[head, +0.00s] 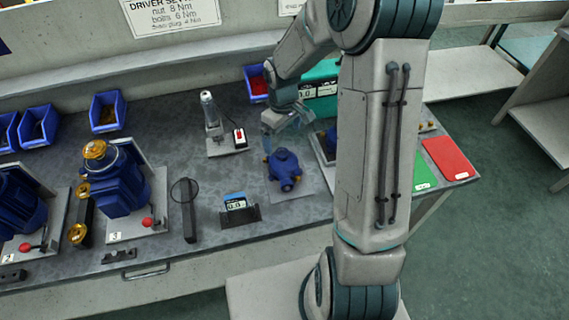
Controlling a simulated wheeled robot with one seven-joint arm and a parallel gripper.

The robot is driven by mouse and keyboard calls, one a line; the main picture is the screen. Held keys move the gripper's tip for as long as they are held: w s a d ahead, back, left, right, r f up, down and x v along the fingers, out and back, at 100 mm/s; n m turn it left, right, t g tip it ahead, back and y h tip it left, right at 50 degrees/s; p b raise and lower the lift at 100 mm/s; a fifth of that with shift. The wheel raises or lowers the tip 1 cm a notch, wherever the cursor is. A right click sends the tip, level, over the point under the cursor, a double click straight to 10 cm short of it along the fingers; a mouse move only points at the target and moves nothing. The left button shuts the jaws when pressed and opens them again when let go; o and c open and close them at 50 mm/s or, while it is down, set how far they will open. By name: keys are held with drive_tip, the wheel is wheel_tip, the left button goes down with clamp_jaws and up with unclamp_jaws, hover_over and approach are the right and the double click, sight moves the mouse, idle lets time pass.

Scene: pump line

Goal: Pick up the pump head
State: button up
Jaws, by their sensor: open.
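A blue pump head (285,170) with small brass-coloured ports lies on a light grey mat (304,188) near the middle of the bench. My gripper (272,148) is just above and behind it, at its upper left, with the fingers pointing down. The gripper is open and appears empty. I cannot tell whether a fingertip touches the pump head. My own arm hides the bench to the right of the mat.
A small display (236,204) in a black stand and an upright device (212,117) are left of the mat. Blue pumps (112,182) on plates stand further left. Blue bins (107,111) line the back. Green (423,171) and red (449,157) mats lie right.

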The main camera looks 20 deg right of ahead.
sight(283, 156)
wheel_tip(283, 156, down, 8)
drive_tip(key=shift+r, duration=0.2)
drive_tip(key=shift+w+d+f+p, duration=0.15)
drive_tip(key=shift+f+p, duration=0.1)
drive_tip(key=shift+f, duration=1.05)
drive_tip(key=shift+w+a+f+p, duration=0.15)
drive_tip(key=shift+f+p, duration=0.1)
drive_tip(key=shift+f, duration=1.05)
drive_tip(key=c, duration=1)
